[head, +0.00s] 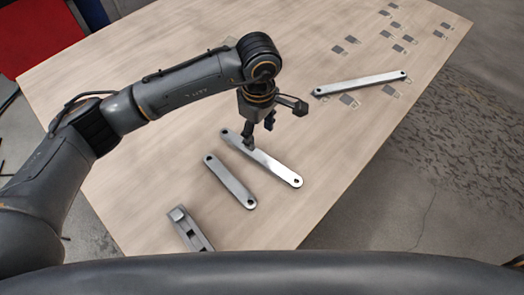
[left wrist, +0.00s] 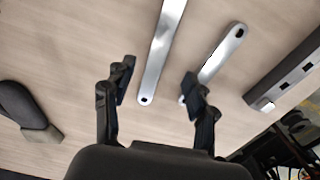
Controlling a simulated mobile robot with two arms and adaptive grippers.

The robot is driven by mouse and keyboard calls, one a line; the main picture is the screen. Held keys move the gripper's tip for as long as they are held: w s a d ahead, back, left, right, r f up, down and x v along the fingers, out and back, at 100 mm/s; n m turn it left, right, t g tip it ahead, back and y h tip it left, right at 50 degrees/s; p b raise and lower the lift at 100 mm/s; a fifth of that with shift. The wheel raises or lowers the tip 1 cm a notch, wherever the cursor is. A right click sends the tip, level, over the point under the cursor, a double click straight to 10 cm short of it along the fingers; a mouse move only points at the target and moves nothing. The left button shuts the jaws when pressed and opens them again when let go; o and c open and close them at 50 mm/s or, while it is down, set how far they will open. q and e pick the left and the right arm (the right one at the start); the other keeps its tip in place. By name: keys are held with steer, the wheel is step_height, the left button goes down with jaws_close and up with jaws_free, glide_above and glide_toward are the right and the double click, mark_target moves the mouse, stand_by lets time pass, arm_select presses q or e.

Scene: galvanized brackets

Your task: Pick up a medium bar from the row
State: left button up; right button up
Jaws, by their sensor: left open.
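A row of grey metal pieces lies on the wooden table. The mid-length flat bar (head: 230,183) has rounded, holed ends; it also shows in the left wrist view (left wrist: 222,54). A longer, shinier bar (head: 275,168) lies beside it, also in the left wrist view (left wrist: 161,48). My left gripper (head: 260,134) is open over the longer bar's far part, one finger hiding some of it. In the left wrist view, the longer bar's near end appears between the open fingers (left wrist: 158,90), and the right finger overlaps the mid-length bar's near end. My right gripper is out of view.
A channel-shaped bracket (head: 188,229) lies at the near end of the row. Another long bar (head: 360,83) lies apart at right, near several dark square markings (head: 397,48). Bare table lies between it and the row. The table's right edge drops to grey floor.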

arm_select(q)
glide_above(259, 155)
step_height(259, 155, down, 4)
steer(key=shift+d+f, duration=0.15)
steer(key=shift+f, duration=0.1)
steer(key=shift+f+p, duration=0.6)
steer(key=shift+f, duration=2)
jaws_close()
